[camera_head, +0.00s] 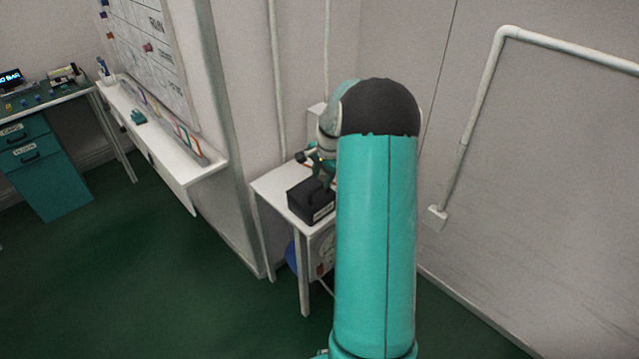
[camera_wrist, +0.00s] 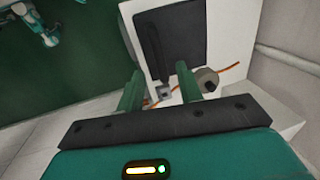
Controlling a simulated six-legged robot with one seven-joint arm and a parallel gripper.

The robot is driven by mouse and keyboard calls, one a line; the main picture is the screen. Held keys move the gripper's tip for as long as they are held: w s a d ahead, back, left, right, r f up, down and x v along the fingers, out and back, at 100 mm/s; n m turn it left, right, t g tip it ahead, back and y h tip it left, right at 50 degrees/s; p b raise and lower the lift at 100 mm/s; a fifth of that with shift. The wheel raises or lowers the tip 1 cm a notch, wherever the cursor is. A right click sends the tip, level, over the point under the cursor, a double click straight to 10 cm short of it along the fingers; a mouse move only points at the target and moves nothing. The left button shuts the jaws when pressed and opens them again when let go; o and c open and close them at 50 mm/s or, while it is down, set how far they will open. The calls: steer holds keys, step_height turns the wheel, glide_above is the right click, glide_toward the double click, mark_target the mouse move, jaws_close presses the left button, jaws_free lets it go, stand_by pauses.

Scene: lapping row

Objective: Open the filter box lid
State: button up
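A black box (camera_head: 311,201) with a dark handle on top and a small pale label stands on a small white table (camera_head: 268,187); I take it as the filter box. It looks closed in the head view. In the wrist view a dark box top (camera_wrist: 184,38) with a dark bar (camera_wrist: 150,45) lies beyond my gripper (camera_wrist: 160,72). The two green fingers are apart, with nothing held between them. A small grey square piece (camera_wrist: 164,92) shows between the fingers. In the head view my arm hides part of the table, and the fingertips are hard to make out.
A grey round knob (camera_wrist: 206,79) and an orange cord (camera_wrist: 232,70) are beside the box. A wall pipe (camera_head: 478,95) runs on the right. A white wall shelf (camera_head: 165,150) and a teal drawer desk (camera_head: 48,175) are on the left. Green floor (camera_head: 150,270) is clear.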

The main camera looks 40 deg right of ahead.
mark_target(320, 187)
steer(key=shift+w+f, duration=0.15)
steer(key=shift+f, duration=0.7)
steer(key=shift+w+f, duration=0.15)
steer(key=shift+f, duration=0.65)
steer(key=shift+c, duration=0.5)
jaws_close()
